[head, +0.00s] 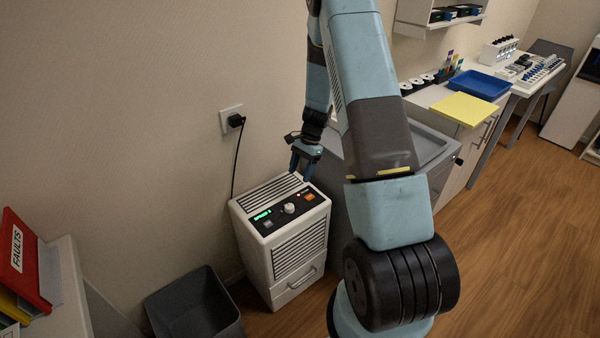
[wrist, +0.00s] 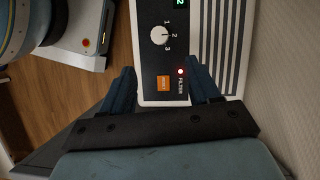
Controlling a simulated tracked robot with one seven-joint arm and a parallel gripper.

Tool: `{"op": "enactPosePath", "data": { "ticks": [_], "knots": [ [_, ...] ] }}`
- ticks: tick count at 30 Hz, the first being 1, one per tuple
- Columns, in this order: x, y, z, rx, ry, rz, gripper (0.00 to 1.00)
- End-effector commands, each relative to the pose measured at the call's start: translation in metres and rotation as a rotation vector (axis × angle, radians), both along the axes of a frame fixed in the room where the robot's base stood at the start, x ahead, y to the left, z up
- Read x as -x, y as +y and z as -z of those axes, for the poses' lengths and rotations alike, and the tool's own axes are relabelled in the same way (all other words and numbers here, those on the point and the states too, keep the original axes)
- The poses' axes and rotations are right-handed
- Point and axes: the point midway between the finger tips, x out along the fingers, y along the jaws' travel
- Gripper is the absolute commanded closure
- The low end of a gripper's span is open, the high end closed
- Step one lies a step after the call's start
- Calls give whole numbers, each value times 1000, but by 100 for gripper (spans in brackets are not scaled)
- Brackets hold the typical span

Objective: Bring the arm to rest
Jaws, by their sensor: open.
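My gripper (head: 300,168) hangs from my blue arm just above the back right part of the white machine (head: 300,258). It is open and empty; its two dark blue fingers (wrist: 160,88) also show in the wrist view, either side of the panel's end. The machine's black panel carries a lit green display (head: 262,215), a white knob (head: 289,208) and an orange button (head: 309,197). In the wrist view the orange button (wrist: 163,83) lies between the fingers, near a lit red lamp (wrist: 180,71) marked FILTER. I cannot tell whether the fingers touch the machine.
A grey bin (head: 195,305) stands left of the machine. A wall socket (head: 232,120) with a plugged black cord is behind it. A counter with a yellow sheet (head: 464,108) and blue tray (head: 479,84) is at right. A shelf with a red binder (head: 20,255) is at left.

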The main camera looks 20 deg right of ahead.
Motion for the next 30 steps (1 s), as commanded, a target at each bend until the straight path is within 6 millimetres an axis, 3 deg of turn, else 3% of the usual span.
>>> {"op": "enactPosePath", "data": {
  "ticks": [7, 11, 20, 30],
  "knots": [
    [0, 0, -2, 1, -3, -3, 39],
    [0, 3, -21, 3, -29, -31, 39],
    [12, 15, -113, 24, -153, -179, 39],
    [47, 29, -210, 69, -296, -357, 39]
  ]
}}
